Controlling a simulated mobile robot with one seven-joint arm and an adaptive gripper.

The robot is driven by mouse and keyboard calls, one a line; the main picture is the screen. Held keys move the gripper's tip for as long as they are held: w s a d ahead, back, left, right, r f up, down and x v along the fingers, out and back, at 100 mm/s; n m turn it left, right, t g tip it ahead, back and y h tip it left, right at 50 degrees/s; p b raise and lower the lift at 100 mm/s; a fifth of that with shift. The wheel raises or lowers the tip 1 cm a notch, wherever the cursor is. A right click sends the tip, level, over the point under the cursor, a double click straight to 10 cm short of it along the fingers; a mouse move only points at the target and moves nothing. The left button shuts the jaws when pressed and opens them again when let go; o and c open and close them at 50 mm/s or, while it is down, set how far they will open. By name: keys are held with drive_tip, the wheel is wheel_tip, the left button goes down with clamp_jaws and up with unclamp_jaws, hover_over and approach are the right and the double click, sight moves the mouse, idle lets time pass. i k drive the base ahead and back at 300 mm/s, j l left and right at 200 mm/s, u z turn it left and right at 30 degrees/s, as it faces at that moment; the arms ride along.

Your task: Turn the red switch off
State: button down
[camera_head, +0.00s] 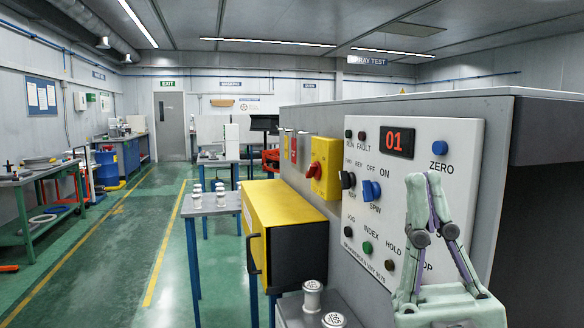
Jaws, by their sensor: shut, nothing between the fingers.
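The red switch (316,170) is a rotary knob on a yellow plate (330,146), mounted on the grey cabinet's side to the left of the control panel. Its exact turned position is too small to tell. My gripper (430,176) points upward at the lower right, in front of the control panel. Its fingers meet at the tips and hold nothing. It is well to the right of the red switch and apart from it. It hides part of the panel's lower right.
The white control panel (459,127) has a blue SPIN knob (371,190), a black knob (347,180), several buttons and a display reading 01. A yellow box (285,204) juts out below the switch. White spindles (312,296) stand below. Green floor (125,270) is open at left.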

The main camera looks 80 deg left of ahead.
sight(315, 170)
drive_tip(key=u, duration=2.2)
drive_tip(key=i+j+u, duration=0.15)
drive_tip(key=i, duration=0.3)
drive_tip(key=i+j+u, duration=0.15)
drive_tip(key=i, duration=0.3)
